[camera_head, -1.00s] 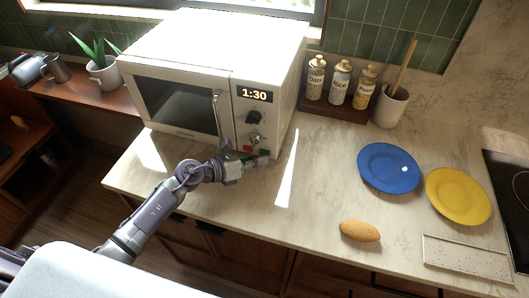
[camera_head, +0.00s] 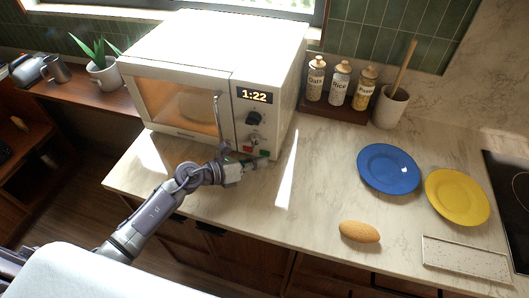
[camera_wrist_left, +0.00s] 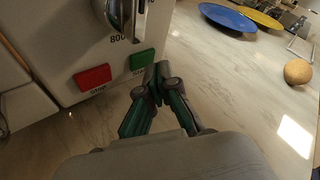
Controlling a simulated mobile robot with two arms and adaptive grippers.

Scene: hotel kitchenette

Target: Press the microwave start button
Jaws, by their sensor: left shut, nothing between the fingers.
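The cream microwave (camera_head: 215,50) stands on the counter with its door shut. Its window (camera_head: 178,105) glows orange and a plate shows inside. Its display (camera_head: 255,96) reads 1:22. The green button (camera_wrist_left: 142,60) and the red button (camera_wrist_left: 92,77), labelled STOP, sit side by side low on the panel, below a dial (camera_wrist_left: 120,14). My left gripper (camera_head: 262,160) is shut and empty at the lower panel. In the wrist view its fingertips (camera_wrist_left: 163,72) are close beside the green button; I cannot tell whether they touch. My right gripper is not in view.
Several labelled jars (camera_head: 340,84) and a utensil cup (camera_head: 390,107) stand behind right. A blue plate (camera_head: 388,168), a yellow plate (camera_head: 458,196) and a brown oval object (camera_head: 360,231) lie on the right. The counter (camera_head: 320,185) between is clear.

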